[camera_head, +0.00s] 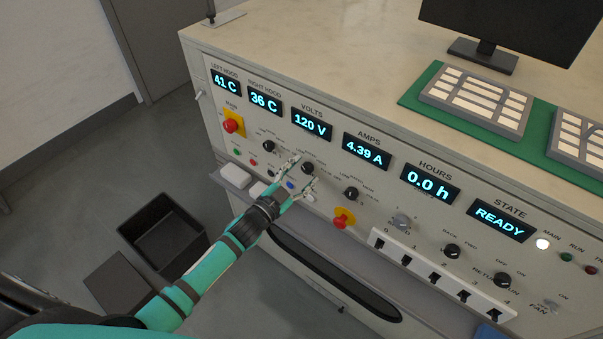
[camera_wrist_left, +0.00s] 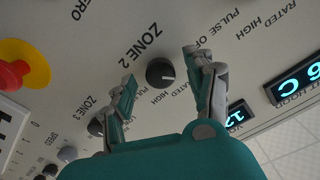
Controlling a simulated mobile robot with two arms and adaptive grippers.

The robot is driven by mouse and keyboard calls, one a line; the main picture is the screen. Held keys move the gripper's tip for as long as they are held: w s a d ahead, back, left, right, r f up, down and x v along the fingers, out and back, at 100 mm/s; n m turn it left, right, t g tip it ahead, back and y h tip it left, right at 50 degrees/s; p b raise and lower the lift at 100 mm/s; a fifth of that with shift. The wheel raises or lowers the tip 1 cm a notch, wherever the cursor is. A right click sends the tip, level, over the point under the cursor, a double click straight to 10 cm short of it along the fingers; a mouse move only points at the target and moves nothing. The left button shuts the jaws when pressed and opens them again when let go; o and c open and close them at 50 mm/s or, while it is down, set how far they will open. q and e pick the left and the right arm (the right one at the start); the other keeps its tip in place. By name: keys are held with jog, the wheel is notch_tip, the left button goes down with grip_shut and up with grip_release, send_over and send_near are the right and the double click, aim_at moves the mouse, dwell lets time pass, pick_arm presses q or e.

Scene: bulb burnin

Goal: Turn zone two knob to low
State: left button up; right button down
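The zone two knob (camera_head: 307,168) is a small black round dial, second in the row of knobs on the panel's sloped front. In the left wrist view the knob (camera_wrist_left: 160,73) sits beside the "ZONE 2" lettering; a pale mark shows on it, but its setting is not clear. My left gripper (camera_head: 306,170) is open, its fingertips on either side of the knob. In the left wrist view the gripper (camera_wrist_left: 160,68) has a gap between each finger and the knob. Fingertip contact with the panel cannot be told. My right gripper is out of view.
Neighbouring knobs (camera_head: 268,146) (camera_head: 351,194) flank it. A red emergency button (camera_head: 343,217) on yellow sits below right, another (camera_head: 232,125) at far left. Displays (camera_head: 312,124) run above. A grey ledge (camera_head: 350,244) lies below. A black bin (camera_head: 165,237) stands on the floor.

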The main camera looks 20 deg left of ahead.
pick_arm(q)
jog(key=v, duration=1.2)
dwell(0.3)
jog(key=s+a+f+n+g+y, duration=0.2)
jog(key=s+f, duration=0.2)
jog(key=f, duration=0.6)
jog(key=s+a+f+n+g+y, duration=0.1)
jog(key=s+f+g, duration=0.25)
jog(key=f, duration=0.65)
jog(key=s+a+f+n+g+y, duration=0.2)
jog(key=s+f, duration=0.3)
jog(key=f, duration=0.5)
jog(key=s+d+f+g, duration=0.1)
jog(key=s+f+g, duration=0.1)
jog(key=s+f, duration=0.3)
jog(key=s+f+n+g, duration=0.1)
jog(key=s+f+g, duration=0.2)
jog(key=s, duration=1)
jog(key=s+d+f+n+g+y, duration=0.1)
jog(key=s+f+g, duration=0.2)
jog(key=s+f, duration=0.4)
jog(key=shift+s+d, duration=0.35)
jog(key=shift+s, duration=0.55)
